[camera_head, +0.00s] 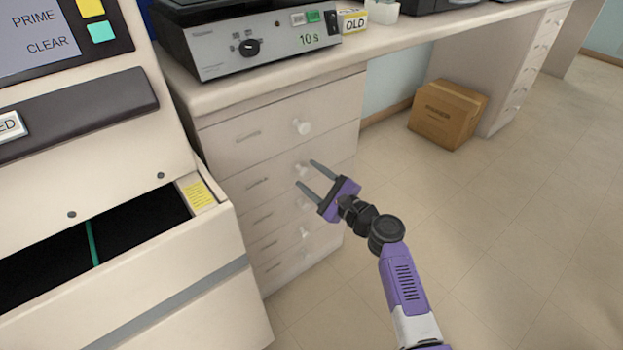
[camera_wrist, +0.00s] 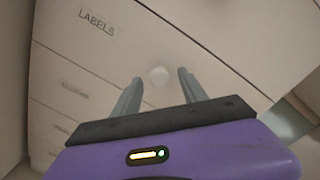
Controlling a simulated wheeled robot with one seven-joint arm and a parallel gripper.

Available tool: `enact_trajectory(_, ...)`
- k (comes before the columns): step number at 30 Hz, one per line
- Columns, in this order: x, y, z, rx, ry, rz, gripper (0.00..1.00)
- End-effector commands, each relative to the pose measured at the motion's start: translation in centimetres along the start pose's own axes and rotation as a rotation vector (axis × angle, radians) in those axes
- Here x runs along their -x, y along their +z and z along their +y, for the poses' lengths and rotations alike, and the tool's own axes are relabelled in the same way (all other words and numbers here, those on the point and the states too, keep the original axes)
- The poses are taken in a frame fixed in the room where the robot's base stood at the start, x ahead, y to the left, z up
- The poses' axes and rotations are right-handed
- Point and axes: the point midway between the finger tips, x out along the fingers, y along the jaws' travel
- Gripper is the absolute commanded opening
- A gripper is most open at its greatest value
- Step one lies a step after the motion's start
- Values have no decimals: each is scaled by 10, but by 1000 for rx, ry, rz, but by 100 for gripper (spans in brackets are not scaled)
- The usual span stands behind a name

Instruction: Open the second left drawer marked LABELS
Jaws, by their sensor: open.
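The drawer marked LABELS (camera_wrist: 107,52) is the second one down in the cabinet below the counter, and it is shut. Its label reads in the wrist view; in the head view the drawer front (camera_head: 238,188) shows a label too small to read. Its round white knob (camera_wrist: 159,75) lies between my fingertips in the wrist picture, slightly beyond them. In the head view the knob (camera_head: 301,170) is partly behind my fingers. My gripper (camera_head: 308,173) is open and points at the drawer front. I cannot tell whether a finger touches the knob.
An open bin-like drawer of the machine (camera_head: 175,262) juts out at the left. A grey device (camera_head: 245,48) stands on the counter above. A cardboard box (camera_head: 447,114) sits on the floor behind. The floor at the right is clear.

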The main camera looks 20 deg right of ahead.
Motion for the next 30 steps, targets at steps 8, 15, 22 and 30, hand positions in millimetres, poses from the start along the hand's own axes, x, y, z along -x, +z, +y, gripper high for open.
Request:
enact_trajectory(8,0,0,0,0,0,0,33)
enact_trajectory(15,0,0,0,0,1,0,0)
enact_trajectory(22,0,0,0,0,1,0,0)
enact_trajectory(30,0,0,1,0,1,0,0)
